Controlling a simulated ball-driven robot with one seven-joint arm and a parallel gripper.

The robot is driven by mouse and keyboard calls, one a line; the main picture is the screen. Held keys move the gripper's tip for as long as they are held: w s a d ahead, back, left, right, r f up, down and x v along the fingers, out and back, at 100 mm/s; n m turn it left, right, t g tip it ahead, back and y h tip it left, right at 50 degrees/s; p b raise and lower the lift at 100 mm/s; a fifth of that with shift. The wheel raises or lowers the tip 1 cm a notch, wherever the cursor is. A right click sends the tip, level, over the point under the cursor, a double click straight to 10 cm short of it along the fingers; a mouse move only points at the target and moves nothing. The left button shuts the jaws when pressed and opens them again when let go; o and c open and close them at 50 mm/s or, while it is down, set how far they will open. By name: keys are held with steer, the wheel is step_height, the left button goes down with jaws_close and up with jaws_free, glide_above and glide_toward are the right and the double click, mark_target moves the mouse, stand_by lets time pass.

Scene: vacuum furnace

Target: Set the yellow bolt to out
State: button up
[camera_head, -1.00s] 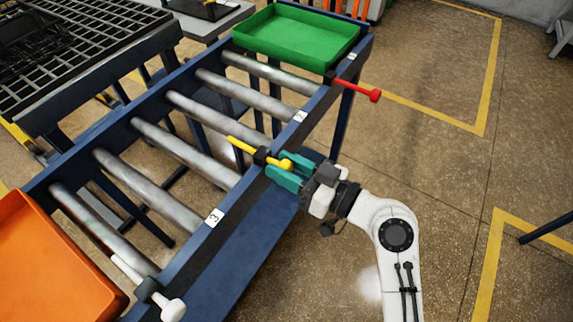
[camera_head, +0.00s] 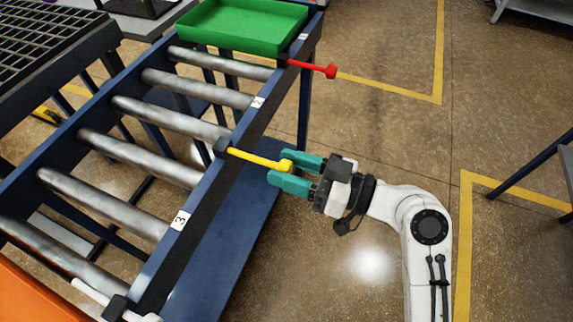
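The yellow bolt (camera_head: 258,159) is a rod with a round knob. It runs through a black holder on the near side rail of the roller conveyor, between the number labels. Its length now shows on the outer, right side of the rail, and no yellow shows over the rollers. My gripper (camera_head: 284,167) has teal fingers and is outside the rail. The knob sits between its fingertips, one finger on each side, and they appear closed on it.
A red bolt (camera_head: 313,67) sticks out from the rail farther back. A white bolt (camera_head: 93,292) lies inward over the rollers at the lower left. A green tray (camera_head: 245,45) stands at the far end, an orange tray (camera_head: 35,300) at the near left.

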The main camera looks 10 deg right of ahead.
steer(key=shift+o, duration=1)
steer(key=shift+a, duration=0.1)
steer(key=b+v, duration=0.1)
steer(key=v, duration=0.9)
steer(key=shift+s+d, duration=0.2)
steer(key=shift+d, duration=0.15)
steer(key=s+d+f+m+g+h+p, duration=0.35)
steer(key=s+f+h, duration=0.2)
steer(key=f, duration=0.25)
steer(key=s+d+f+m+g+h+p, duration=0.2)
steer(key=s+d+f+m+h, duration=0.2)
steer(key=f+h, duration=0.3)
steer(key=s+d+f+m+g+h+p, duration=0.1)
steer(key=s+d+m+g+h, duration=0.1)
steer(key=s+d, duration=0.3)
steer(key=shift+s+d+h+p, duration=0.25)
steer(key=shift+s+h, duration=0.4)
steer(key=shift+s, duration=0.45)
steer(key=shift+a+m+g, duration=0.1)
steer(key=shift+m+g, duration=0.15)
